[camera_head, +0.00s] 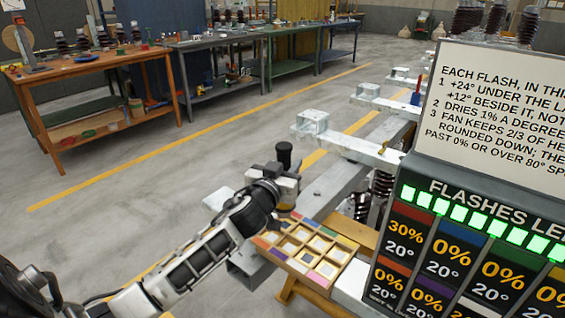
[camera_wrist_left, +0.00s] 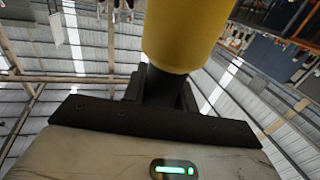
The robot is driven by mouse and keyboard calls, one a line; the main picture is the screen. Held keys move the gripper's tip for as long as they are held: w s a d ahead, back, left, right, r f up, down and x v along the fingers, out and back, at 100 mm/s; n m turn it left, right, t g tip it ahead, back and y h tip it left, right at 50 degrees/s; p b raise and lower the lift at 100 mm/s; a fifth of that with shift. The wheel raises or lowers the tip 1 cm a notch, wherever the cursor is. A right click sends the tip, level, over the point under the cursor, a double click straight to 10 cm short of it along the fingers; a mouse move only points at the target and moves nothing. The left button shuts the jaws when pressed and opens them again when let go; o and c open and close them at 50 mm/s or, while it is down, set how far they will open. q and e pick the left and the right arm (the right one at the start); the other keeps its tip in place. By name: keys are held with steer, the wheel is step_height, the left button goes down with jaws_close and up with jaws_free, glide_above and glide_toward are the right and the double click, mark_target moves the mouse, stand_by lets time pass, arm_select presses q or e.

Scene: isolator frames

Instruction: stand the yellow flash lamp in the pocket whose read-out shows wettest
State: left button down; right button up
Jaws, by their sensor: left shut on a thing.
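My left gripper (camera_head: 280,185) reaches in from the left, above the back left of the wooden pocket tray (camera_head: 347,243). In the left wrist view it is shut on the yellow flash lamp (camera_wrist_left: 185,35), a thick yellow cylinder with a dark narrower part between the jaws. In the head view the lamp is mostly hidden by the gripper. The tray has several square pockets with pale floors and coloured edge tags. The read-out panel (camera_head: 470,255) shows 30% and 20° under the red bar; the other figures I can read show 0%. My right gripper is not in view.
A white rule board (camera_head: 500,100) stands above the panel at the right, partly cut off. Grey metal frames (camera_head: 350,150) with coil-like parts stand behind the tray. Workbenches (camera_head: 95,65) line the back. The grey floor at left is clear.

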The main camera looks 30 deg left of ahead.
arm_select(q)
steer(key=shift+w+a+f+b, duration=0.1)
steer(key=shift+w+f+b, duration=0.2)
steer(key=shift+f, duration=0.75)
steer(key=shift+w+a+f+b, duration=0.15)
steer(key=shift+w+f, duration=0.2)
steer(key=shift+f, duration=0.65)
steer(key=shift+d, duration=0.1)
steer(key=shift+f, duration=0.15)
steer(key=c, duration=1.1)
jaws_free()
steer(key=shift+s+f, duration=0.1)
steer(key=shift+f, duration=0.1)
steer(key=shift+r, duration=0.1)
